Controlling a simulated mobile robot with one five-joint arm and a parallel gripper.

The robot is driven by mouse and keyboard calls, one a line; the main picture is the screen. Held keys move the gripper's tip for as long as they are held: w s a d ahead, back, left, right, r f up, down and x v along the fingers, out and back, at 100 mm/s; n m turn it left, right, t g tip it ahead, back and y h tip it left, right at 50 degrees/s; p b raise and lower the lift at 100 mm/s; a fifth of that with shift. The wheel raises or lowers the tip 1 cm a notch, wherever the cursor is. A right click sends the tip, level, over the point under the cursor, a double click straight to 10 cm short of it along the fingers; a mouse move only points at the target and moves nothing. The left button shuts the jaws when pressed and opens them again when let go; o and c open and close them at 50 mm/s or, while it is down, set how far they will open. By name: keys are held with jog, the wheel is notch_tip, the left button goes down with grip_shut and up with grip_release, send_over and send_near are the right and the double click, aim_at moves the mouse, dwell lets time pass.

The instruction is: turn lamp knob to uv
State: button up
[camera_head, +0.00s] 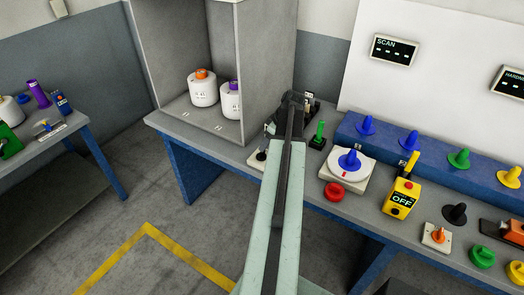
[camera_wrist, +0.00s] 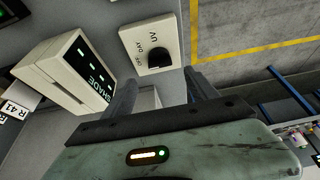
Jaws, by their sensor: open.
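In the head view, a small dark knob (camera_head: 261,155) on a pale plate shows left of my arm at the bench's front edge. My fingers are mostly hidden there.
A white box marked SHADE (camera_wrist: 75,73) stands left of the knob plate, close to my left finger. Bobbins (camera_head: 202,88) stand in the grey booth (camera_head: 262,75). A green-handled item (camera_head: 319,133) and a turntable (camera_head: 348,164) are right of my arm.

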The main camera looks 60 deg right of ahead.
aim_at(263, 156)
jog(key=b+x, duration=0.7)
jog(key=x, duration=0.1)
jog(key=shift+s, duration=0.1)
jog(key=shift+r, duration=0.1)
